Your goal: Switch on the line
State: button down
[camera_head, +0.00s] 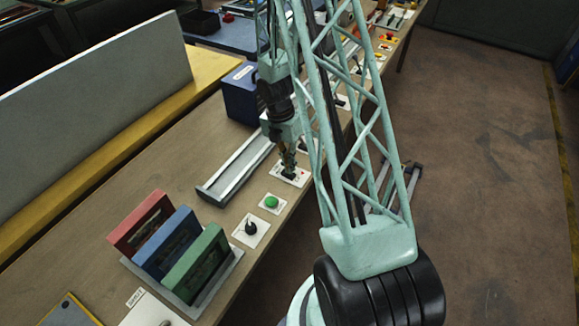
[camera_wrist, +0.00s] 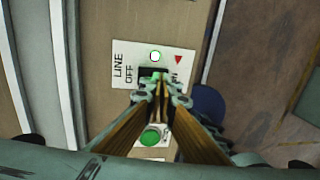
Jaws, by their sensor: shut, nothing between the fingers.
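The line switch panel (camera_wrist: 128,53) is a white plate marked LINE, OFF and a partly covered ON, seen close in the wrist view; it also shows in the head view (camera_head: 301,179). Its black switch (camera_wrist: 147,72) is partly hidden by my fingers, so I cannot tell its position. A round lamp (camera_wrist: 155,56) on the plate has a bright white centre and a green rim. A red triangle (camera_wrist: 178,60) is beside it. My gripper (camera_wrist: 159,84) is shut and empty, with its tips over or against the switch; contact is unclear. It also shows in the head view (camera_head: 289,174).
A green button (camera_head: 271,202) and a black knob (camera_head: 251,228) sit on plates nearer along the bench. Red, blue and green frames (camera_head: 199,262) stand in a rack. A metal rail (camera_head: 236,168) and blue box (camera_head: 240,96) lie left of the panel.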

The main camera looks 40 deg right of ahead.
aim_at(293, 176)
jog(key=shift+s+r+p, duration=0.15)
jog(key=shift+r+p, duration=1)
jog(key=shift+r, duration=0.15)
notch_tip(293, 176, up, 10)
jog(key=s+p, duration=0.1)
jog(key=shift+s+d, duration=0.15)
jog(key=shift+d, duration=0.1)
jog(key=shift+f, duration=0.1)
